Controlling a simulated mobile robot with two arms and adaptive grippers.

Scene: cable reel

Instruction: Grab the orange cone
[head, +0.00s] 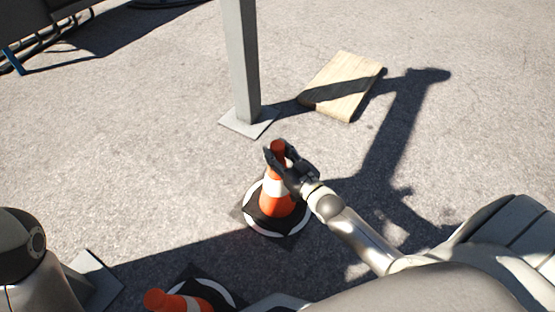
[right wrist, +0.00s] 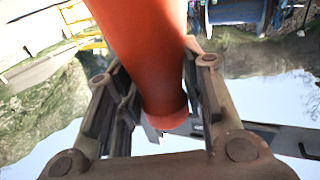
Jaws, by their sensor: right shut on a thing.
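An orange cone (head: 276,196) with a white band and a black and white base stands upright on the asphalt in the middle of the head view. My right gripper (head: 279,158) is shut on the cone near its top, with fingers on both sides. In the right wrist view the cone's orange top (right wrist: 150,50) lies between the two fingers of the right gripper (right wrist: 155,95). A second orange cone (head: 178,301) shows at the bottom edge of the head view, partly cut off. My left gripper is not in view.
A grey metal post (head: 242,60) on a square foot plate stands just behind the held cone. A wooden board (head: 342,86) lies on the ground at the back right. Open asphalt lies left of the post.

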